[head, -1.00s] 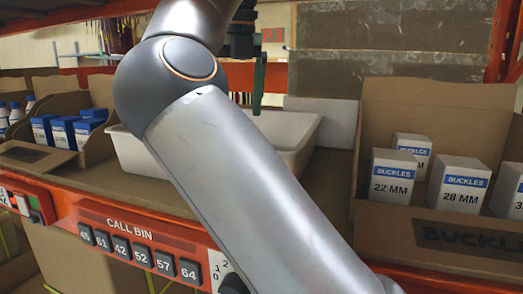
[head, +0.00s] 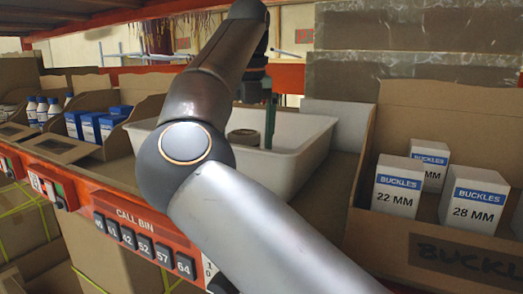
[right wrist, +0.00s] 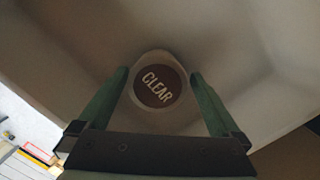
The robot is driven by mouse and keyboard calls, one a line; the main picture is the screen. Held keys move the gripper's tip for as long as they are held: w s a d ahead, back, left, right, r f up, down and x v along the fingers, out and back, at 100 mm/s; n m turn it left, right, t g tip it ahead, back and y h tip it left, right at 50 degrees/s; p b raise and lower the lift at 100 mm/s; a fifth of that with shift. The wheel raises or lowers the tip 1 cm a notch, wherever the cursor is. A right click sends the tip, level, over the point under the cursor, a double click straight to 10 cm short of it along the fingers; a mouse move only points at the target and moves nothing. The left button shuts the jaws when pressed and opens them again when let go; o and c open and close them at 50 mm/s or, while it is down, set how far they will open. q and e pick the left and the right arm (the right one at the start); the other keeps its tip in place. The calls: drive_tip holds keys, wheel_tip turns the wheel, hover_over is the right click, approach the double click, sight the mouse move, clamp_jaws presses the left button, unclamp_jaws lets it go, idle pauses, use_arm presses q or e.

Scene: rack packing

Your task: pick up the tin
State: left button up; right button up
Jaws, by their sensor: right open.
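The tin (head: 243,138) is a short round tin inside a white tub (head: 312,146) on the shelf. In the right wrist view its round brown top (right wrist: 157,87) reads "CLEAR". My right gripper (right wrist: 160,75) is open, with one green finger on each side of the tin in that view. I cannot tell whether the fingers touch it. In the head view my right gripper (head: 270,122) reaches down into the tub beside the tin, and my arm hides part of the tub. My left gripper is not in view.
A cardboard bin (head: 385,240) with white and blue buckle boxes (head: 397,186) stands right of the tub. Left are cardboard bins with blue boxes (head: 88,127) and bottles (head: 42,109). The orange shelf rail (head: 80,197) carries call buttons along the front.

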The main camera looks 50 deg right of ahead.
drive_tip(key=shift+w+f, duration=0.15)
drive_tip(key=shift+f, duration=0.2)
drive_tip(key=shift+a, duration=0.1)
drive_tip(key=c, duration=1.3)
drive_tip(key=shift+r, duration=0.1)
